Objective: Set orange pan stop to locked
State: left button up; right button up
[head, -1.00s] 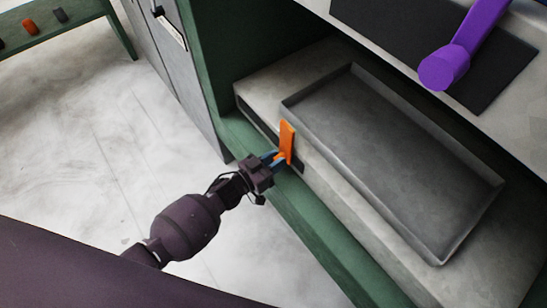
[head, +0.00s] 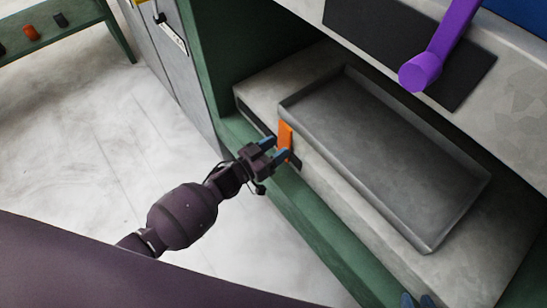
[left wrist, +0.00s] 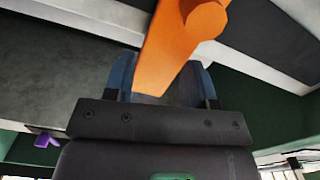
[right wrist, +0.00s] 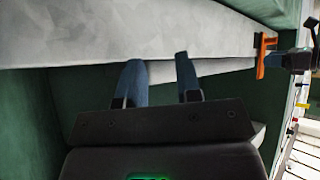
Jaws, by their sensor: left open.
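The orange pan stop (head: 286,136) is a small flat bar on the front face of the stone ledge, by the near-left edge of the grey pan (head: 385,155). In the head view it stands roughly upright. My left gripper (head: 273,150) is at it with its blue fingers apart. In the left wrist view the orange bar (left wrist: 168,55), with a round knob, reaches between the two open fingers; contact is unclear. My right gripper (right wrist: 160,82) is open and empty below the pale ledge; its fingertips show at the head view's bottom edge (head: 418,300). The stop also shows in the right wrist view (right wrist: 262,55).
A purple handle (head: 420,72) hangs over a black plate above the pan. Green frame posts and a rail (head: 325,245) border the ledge. A green bench (head: 60,30) with small items stands at the far left. The pale floor between is clear.

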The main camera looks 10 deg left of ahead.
pick_arm(q)
notch_tip(320, 180, up, 14)
jog(key=p, duration=0.4)
pick_arm(e)
jog(key=shift+t, duration=0.3)
jog(key=r, duration=0.4)
jog(key=shift+w+a+r, duration=0.1)
jog(key=shift+a+r, duration=0.1)
jog(key=shift+r, duration=0.1)
jog(key=shift+d, duration=0.1)
pick_arm(q)
jog(key=s+a+r+m+y+p, duration=0.1)
jog(key=s+a+r+y+p, duration=0.1)
jog(key=s+a+y, duration=0.4)
jog(key=s+a+f+n+g+y+p, duration=0.1)
jog(key=s+a, duration=0.4)
jog(key=s, duration=0.7)
jog(key=s+a+f+n+g+y+p, duration=0.2)
jog(key=s+a+f+n+y, duration=0.2)
jog(key=s, duration=0.8)
jog(key=shift+s+a+f, duration=0.35)
jog(key=shift+a+f, duration=0.2)
jog(key=shift+a, duration=0.55)
pick_arm(e)
jog(key=r, duration=0.4)
jog(key=shift+s+d+m, duration=0.1)
jog(key=shift+s+m, duration=0.15)
jog(key=shift+m, duration=0.05)
